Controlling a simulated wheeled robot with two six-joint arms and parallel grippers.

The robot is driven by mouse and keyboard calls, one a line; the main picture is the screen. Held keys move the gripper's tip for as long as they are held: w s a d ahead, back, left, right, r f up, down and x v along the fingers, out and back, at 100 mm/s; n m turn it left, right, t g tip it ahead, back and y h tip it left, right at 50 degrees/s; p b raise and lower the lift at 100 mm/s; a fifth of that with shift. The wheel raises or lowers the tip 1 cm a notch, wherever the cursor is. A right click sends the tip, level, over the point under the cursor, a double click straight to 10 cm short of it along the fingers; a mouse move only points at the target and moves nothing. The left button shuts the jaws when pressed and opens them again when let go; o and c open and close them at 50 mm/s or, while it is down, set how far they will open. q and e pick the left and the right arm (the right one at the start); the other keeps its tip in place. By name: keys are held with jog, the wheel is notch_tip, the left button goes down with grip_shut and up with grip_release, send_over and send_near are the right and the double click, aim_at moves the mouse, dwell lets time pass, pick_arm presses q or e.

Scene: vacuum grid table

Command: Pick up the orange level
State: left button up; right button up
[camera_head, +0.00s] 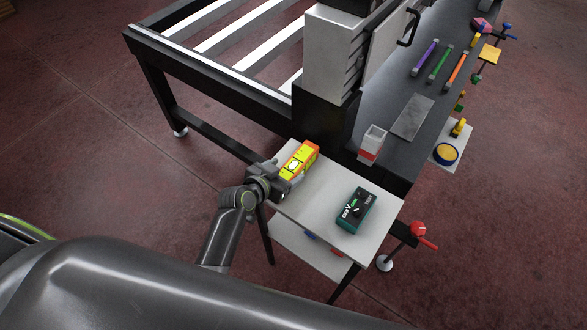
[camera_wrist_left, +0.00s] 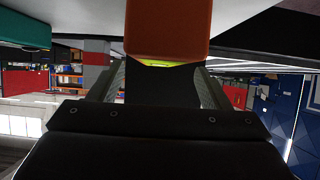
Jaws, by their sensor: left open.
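The orange level (camera_head: 300,163) is a block in orange and bright yellow-green at the far left edge of the small white side table (camera_head: 318,205). My left gripper (camera_head: 284,185) is at the level's near end, in from the left edge of the table. In the left wrist view the level's orange end (camera_wrist_left: 168,30) fills the top middle, between the two fingers of the open gripper (camera_wrist_left: 162,75). I cannot tell whether the fingers touch it. My right gripper is not in view.
A green and black boxed device (camera_head: 356,210) lies on the side table's right half. A red and white container (camera_head: 371,145) stands on the dark bench behind. A red-handled clamp (camera_head: 424,234) sticks out at the right. The tabletop between level and device is clear.

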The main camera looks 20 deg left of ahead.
aim_at(294, 165)
pick_arm(q)
jog(key=shift+p+x, duration=0.6)
jog(key=shift+x, duration=1.85)
jog(key=shift+r, duration=0.1)
jog(key=c, duration=1.5)
jog(key=shift+w+r, duration=0.1)
